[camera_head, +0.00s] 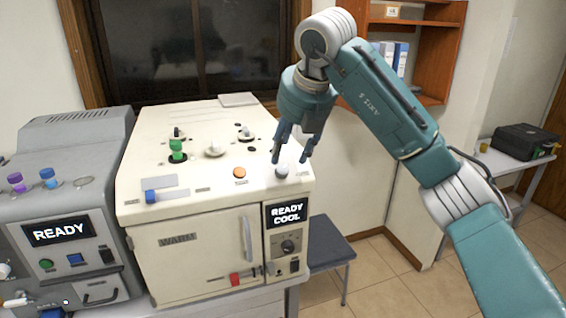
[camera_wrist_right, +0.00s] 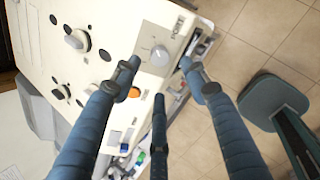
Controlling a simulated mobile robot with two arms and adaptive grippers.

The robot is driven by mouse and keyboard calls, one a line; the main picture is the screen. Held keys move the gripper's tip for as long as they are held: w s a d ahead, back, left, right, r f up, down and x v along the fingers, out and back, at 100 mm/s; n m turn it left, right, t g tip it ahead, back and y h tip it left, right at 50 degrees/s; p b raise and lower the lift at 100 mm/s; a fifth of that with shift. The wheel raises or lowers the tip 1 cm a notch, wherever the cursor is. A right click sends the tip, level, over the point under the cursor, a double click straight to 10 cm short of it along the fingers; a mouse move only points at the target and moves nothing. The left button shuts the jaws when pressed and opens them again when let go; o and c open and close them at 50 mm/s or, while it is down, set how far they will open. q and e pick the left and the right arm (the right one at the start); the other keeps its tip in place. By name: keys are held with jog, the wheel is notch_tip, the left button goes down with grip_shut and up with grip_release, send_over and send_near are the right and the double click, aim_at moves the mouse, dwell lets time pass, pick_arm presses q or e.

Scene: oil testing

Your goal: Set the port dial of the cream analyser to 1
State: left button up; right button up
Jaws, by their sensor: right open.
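The cream analyser (camera_head: 190,255) is a boxy machine with a door marked WARM and a display (camera_head: 286,213) reading READY COOL. A pale round knob (camera_head: 282,171) sits at the front right of its top; the right wrist view shows it (camera_wrist_right: 160,55) on a grey plate. A black dial (camera_head: 288,246) is on the front panel below the display. My left gripper is not in view.
The top also carries a green knob (camera_head: 177,150), an orange button (camera_head: 239,172), a blue slider (camera_head: 151,196) and other pale knobs. A grey machine (camera_head: 70,165) stands at the left. A stool (camera_head: 330,243) is at the right, with open floor beyond.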

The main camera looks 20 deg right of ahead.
aim_at(283, 170)
jog(key=p+x, duration=0.2)
jog(key=x, duration=0.3)
jog(key=shift+w+f, duration=0.2)
jog(key=shift+f, duration=0.1)
jog(key=shift+p+x, duration=0.35)
jog(key=shift+x, duration=0.5)
grip_shut()
